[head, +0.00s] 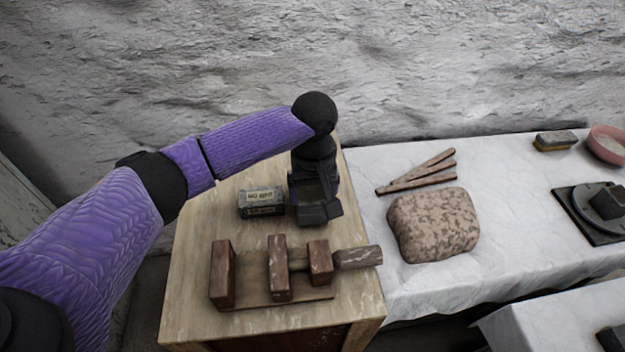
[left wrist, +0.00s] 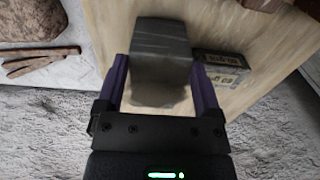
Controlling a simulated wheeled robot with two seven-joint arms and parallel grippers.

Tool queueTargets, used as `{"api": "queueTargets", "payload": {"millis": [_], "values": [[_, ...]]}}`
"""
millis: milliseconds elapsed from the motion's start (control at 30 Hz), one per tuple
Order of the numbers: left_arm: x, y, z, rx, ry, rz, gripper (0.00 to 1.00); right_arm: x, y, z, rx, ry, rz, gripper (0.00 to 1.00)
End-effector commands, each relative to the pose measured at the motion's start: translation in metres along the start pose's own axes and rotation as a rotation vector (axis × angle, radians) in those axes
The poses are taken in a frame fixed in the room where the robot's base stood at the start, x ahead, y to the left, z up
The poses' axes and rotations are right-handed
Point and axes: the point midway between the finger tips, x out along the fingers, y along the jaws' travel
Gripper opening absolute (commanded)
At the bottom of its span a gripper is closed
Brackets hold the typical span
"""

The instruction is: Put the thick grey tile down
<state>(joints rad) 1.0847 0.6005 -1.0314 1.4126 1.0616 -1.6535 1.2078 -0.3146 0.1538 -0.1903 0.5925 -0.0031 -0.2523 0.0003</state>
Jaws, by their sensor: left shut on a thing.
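My left gripper (head: 315,202) points down over the wooden table (head: 205,235), between the small printed box and the table's right edge. In the left wrist view its two purple fingers (left wrist: 159,72) are shut on the thick grey tile (left wrist: 161,45), one on each side. The tile is dark grey and blocky and extends past the fingertips. In the head view the gripper mostly hides it. I cannot tell whether the tile touches the tabletop. My right gripper is not in view.
A small printed box (head: 261,202) stands just left of the gripper. A wooden clamp-like tool (head: 278,273) lies in front. On the white-covered table are wooden sticks (head: 420,175), a mottled lump (head: 433,224), a brush-like block (head: 555,141) and a pink bowl (head: 606,146). Bare wood shows behind the box.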

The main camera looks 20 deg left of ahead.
Motion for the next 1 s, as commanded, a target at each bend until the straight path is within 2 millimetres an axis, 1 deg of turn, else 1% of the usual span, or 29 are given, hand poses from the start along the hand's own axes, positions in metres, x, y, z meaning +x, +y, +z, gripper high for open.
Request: {"api": "queueTargets", "payload": {"millis": [33,67,233,400,433,500,700,767,867,900,1000], "values": [[0.013,0.0,-0.001,0.0,0.0,0.001,0.14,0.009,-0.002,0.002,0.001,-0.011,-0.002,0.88],[0.015,0.0,-0.001,0.0,0.0,0.001,0.14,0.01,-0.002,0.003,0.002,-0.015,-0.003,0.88],[0.012,0.001,-0.001,0.0,0.003,0.003,0.14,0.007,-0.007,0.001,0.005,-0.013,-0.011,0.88],[0.014,0.001,-0.001,0.0,0.002,0.004,0.14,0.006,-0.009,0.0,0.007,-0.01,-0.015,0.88],[0.015,0.0,0.0,0.0,0.001,0.002,0.89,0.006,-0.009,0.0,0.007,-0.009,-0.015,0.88],[0.015,0.0,0.0,0.0,0.001,0.001,1.0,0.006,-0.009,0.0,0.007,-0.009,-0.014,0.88],[0.015,0.0,0.0,0.0,0.001,0.001,1.0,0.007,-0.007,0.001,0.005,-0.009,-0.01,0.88],[0.01,0.0,0.0,0.001,0.002,0.001,1.0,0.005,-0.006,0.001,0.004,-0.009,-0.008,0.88],[-0.016,0.001,0.0,0.0,0.004,0.004,1.0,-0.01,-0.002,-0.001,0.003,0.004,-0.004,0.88],[-0.029,0.001,0.0,0.0,0.005,0.005,1.0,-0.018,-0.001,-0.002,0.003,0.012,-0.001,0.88],[-0.06,0.001,0.0,0.0,0.004,0.006,1.0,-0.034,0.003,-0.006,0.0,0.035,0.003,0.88]]}}
